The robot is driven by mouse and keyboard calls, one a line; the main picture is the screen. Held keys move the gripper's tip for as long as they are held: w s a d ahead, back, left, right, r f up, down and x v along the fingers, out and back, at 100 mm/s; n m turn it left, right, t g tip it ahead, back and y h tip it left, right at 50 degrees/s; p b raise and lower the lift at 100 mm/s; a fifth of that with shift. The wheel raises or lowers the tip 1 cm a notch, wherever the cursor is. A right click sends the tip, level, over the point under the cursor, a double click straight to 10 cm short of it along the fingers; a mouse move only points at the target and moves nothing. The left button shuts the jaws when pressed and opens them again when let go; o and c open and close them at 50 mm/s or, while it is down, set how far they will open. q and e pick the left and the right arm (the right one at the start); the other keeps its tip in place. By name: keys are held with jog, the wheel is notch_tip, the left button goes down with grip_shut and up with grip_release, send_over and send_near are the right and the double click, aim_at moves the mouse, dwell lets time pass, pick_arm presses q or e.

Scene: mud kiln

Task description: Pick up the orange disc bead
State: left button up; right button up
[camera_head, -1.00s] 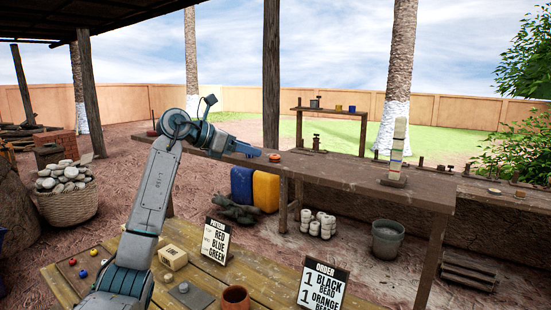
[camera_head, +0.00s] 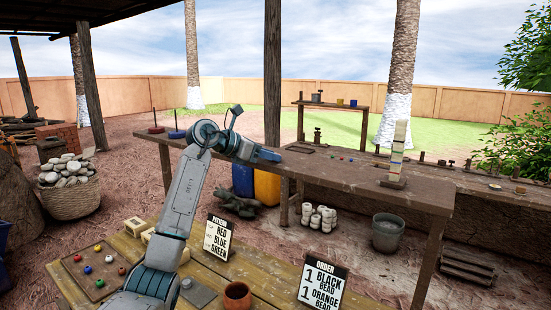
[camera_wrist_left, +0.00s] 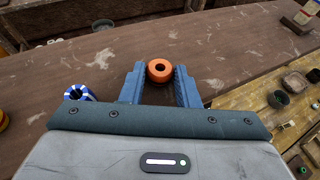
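The orange disc bead (camera_wrist_left: 160,71) is a ring with a dark centre hole. In the left wrist view it lies on the brown wooden bench, between the fingertips, with a small gap on each side. My left gripper (camera_wrist_left: 159,72) is open around it, with nothing held. In the head view my left gripper (camera_head: 271,156) is low over the long bench (camera_head: 345,172), and the bead is hidden behind it. My right gripper is in neither view.
A blue-and-white striped ring (camera_wrist_left: 78,93) lies left of the left finger. A striped block tower (camera_head: 399,150) stands at the bench's right end. The plank table (camera_head: 205,262) in front holds a bead tray (camera_head: 85,285), a clay cup (camera_head: 237,296) and signs.

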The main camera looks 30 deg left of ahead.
pick_arm(q)
jog(key=shift+c, duration=1.4)
jog(key=shift+r, duration=0.1)
